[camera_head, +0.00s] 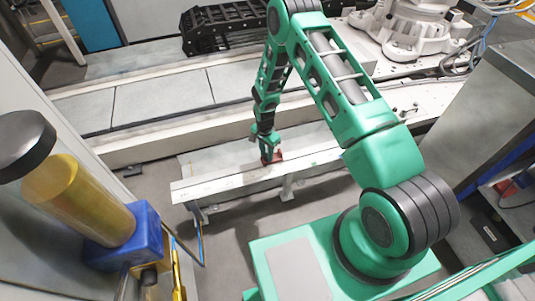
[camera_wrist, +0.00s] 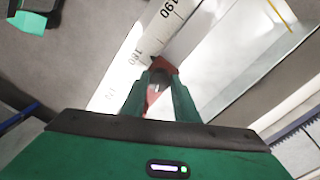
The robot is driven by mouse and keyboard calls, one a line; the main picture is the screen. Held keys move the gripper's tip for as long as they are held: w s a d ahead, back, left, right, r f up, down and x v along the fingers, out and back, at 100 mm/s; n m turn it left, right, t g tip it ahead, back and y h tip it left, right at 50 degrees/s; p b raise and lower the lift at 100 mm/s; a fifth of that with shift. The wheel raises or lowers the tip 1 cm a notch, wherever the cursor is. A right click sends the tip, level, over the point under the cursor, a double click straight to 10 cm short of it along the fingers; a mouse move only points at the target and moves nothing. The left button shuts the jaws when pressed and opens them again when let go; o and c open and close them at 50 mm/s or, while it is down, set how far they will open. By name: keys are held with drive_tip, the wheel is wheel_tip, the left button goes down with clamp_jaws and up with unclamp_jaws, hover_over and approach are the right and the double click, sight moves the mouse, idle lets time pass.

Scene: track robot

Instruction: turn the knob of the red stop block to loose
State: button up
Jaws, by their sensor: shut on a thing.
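The red stop block (camera_head: 277,156) sits on the pale rail (camera_head: 225,180) of a low bench; it also shows in the wrist view (camera_wrist: 168,67), between and beyond my fingers. My gripper (camera_wrist: 160,82) points down at the block, with one green finger on each side of a dark round knob (camera_wrist: 158,77). The fingers are shut on the knob. In the head view my gripper (camera_head: 266,150) is at the block and hides part of it. The knob's turn position cannot be made out.
The rail carries a printed scale (camera_wrist: 150,45) with numbers such as 160 and 190. A yellow cylinder with a dark cap (camera_head: 75,200) stands at the left. A metal cabinet (camera_head: 480,110) stands at the right. Grey floor lies in front of the bench.

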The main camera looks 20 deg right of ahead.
drive_tip(key=n, duration=0.5)
drive_tip(key=shift+n, duration=0.3)
drive_tip(key=n, duration=0.4)
drive_tip(key=shift+n+t, duration=0.3)
drive_tip(key=n, duration=0.5)
drive_tip(key=shift+s, duration=0.1)
drive_tip(key=shift+d+n, duration=0.15)
drive_tip(key=shift+n, duration=2.35)
drive_tip(key=o, duration=1.1)
drive_tip(key=shift+c, duration=0.2)
